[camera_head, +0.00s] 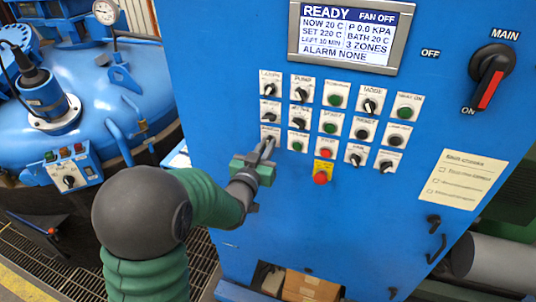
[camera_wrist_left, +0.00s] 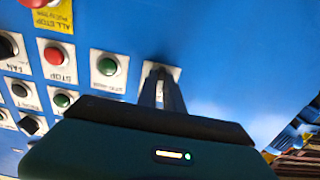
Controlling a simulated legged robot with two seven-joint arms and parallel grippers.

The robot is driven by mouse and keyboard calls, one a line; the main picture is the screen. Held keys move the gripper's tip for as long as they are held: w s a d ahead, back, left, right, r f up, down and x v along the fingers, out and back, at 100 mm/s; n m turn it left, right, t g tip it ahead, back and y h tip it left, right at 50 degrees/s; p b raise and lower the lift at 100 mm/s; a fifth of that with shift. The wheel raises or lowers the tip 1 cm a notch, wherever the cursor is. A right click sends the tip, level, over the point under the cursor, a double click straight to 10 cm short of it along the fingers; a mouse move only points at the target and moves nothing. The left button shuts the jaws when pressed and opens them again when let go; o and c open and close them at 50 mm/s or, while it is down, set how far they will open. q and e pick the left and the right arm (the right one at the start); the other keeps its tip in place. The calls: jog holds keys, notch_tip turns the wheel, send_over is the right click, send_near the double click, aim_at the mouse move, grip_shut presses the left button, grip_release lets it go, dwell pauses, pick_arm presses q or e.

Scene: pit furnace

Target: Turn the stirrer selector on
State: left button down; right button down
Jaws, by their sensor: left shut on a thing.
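A blue control panel carries rows of small selectors and buttons on white plates. My left gripper (camera_head: 266,146) reaches up to the lower left of this panel and is shut on a small selector in the bottom row. In the left wrist view, its fingers (camera_wrist_left: 162,84) close on that selector in front of its white plate (camera_wrist_left: 174,70). The fingers hide most of the knob, so its label and setting cannot be read, and I cannot confirm that it is the stirrer selector. A green button (camera_head: 298,142) sits just right of it. My right gripper is not in view.
A red stop button (camera_head: 320,177) on a yellow plate is below the rows. The display (camera_head: 348,38) reads READY, FAN OFF and ALARM NONE. The main switch (camera_head: 490,75) points to ON. A blue furnace vessel (camera_head: 75,105) stands at left.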

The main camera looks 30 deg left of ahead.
pick_arm(q)
jog(key=shift+s+f+m+b, duration=0.1)
jog(key=shift+f+m+b, duration=0.05)
jog(key=shift+m+b, duration=1.3)
jog(key=shift+f+m+b, duration=0.1)
jog(key=shift+m+b, duration=1.15)
jog(key=shift+m, duration=0.3)
